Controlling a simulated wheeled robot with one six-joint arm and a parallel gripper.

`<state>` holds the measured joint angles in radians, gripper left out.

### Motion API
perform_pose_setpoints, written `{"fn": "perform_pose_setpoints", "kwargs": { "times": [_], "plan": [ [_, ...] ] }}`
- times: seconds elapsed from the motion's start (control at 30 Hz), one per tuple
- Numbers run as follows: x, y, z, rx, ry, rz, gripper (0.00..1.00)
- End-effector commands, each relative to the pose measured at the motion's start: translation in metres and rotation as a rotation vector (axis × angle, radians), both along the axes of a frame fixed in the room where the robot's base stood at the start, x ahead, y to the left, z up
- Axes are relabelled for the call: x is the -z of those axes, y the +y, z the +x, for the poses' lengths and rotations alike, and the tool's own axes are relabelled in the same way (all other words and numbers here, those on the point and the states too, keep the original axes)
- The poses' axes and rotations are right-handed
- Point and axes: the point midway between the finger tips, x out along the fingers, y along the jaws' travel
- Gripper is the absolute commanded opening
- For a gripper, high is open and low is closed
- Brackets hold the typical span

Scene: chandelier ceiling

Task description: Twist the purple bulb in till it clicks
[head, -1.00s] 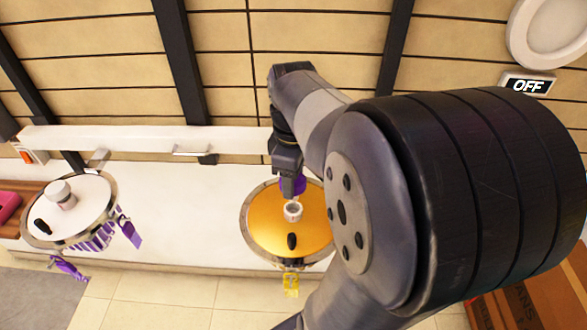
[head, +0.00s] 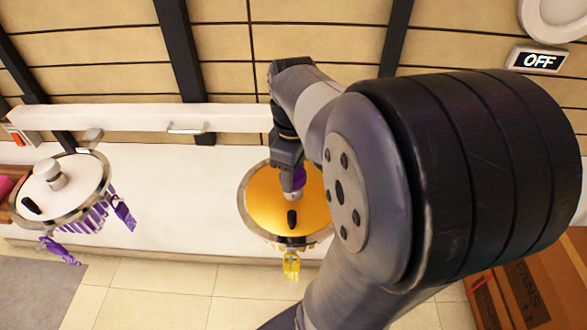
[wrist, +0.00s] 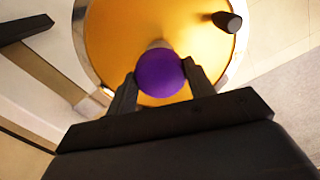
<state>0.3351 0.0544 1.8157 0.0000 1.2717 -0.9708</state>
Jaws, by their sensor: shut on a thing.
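The purple bulb (wrist: 160,74) is between the two fingers of my gripper (wrist: 157,82), which is shut on it. The bulb also shows as a small purple patch in the head view (head: 299,177), partly hidden by my gripper (head: 291,185). It is over a round gold disc (head: 262,208) with a metal rim. A pale socket shows just beyond the bulb in the wrist view (wrist: 160,44); I cannot tell how deep the bulb sits in it.
A dark knob (head: 292,219) stands on the gold disc. A white disc (head: 70,190) with a white fitting and purple tags is at left. A white bar (head: 140,118) runs behind. An OFF sign (head: 540,60) is at upper right. A cardboard box (head: 540,280) is at lower right.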

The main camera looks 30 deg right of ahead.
Motion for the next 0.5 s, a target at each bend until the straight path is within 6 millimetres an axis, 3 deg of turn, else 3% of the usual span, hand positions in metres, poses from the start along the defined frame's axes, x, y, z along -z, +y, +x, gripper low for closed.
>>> {"fn": "perform_pose_setpoints", "kwargs": {
  "times": [0.5],
  "plan": [
    [-0.0018,0.0001,-0.0001,0.582,0.001,-0.001,0.28]
  ]
}}
